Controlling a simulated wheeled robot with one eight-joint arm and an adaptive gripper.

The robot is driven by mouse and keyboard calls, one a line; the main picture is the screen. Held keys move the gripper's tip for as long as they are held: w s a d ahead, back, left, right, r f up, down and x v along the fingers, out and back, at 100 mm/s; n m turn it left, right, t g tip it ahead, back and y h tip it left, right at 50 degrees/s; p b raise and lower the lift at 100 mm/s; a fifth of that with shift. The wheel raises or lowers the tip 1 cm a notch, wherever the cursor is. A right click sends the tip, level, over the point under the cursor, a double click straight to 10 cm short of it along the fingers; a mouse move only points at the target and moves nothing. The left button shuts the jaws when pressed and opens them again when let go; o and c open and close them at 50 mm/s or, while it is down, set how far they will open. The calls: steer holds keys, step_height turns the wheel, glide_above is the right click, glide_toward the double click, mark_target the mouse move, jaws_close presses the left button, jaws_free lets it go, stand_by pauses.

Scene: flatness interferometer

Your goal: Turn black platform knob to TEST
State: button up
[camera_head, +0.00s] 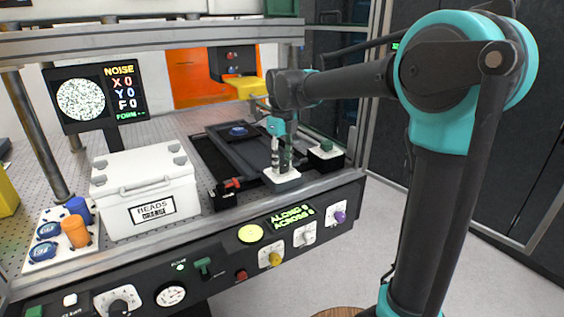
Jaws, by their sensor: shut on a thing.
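My gripper (282,167) points straight down over a small white plate (283,181) at the front right of the dark platform (232,152). Its fingers are shut on the black platform knob, which they almost wholly hide above the plate. The knob's pointer and any TEST marking cannot be made out.
A red-handled part (232,184) lies to the left. A white lidded case (148,190) stands farther left. The front panel (205,262) carries several knobs, and a metal rail (140,40) crosses above.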

mark_target(282, 164)
steer(key=shift+m, duration=0.6)
steer(key=o, duration=1.1)
steer(key=shift+o, duration=0.2)
step_height(282, 164, up, 12)
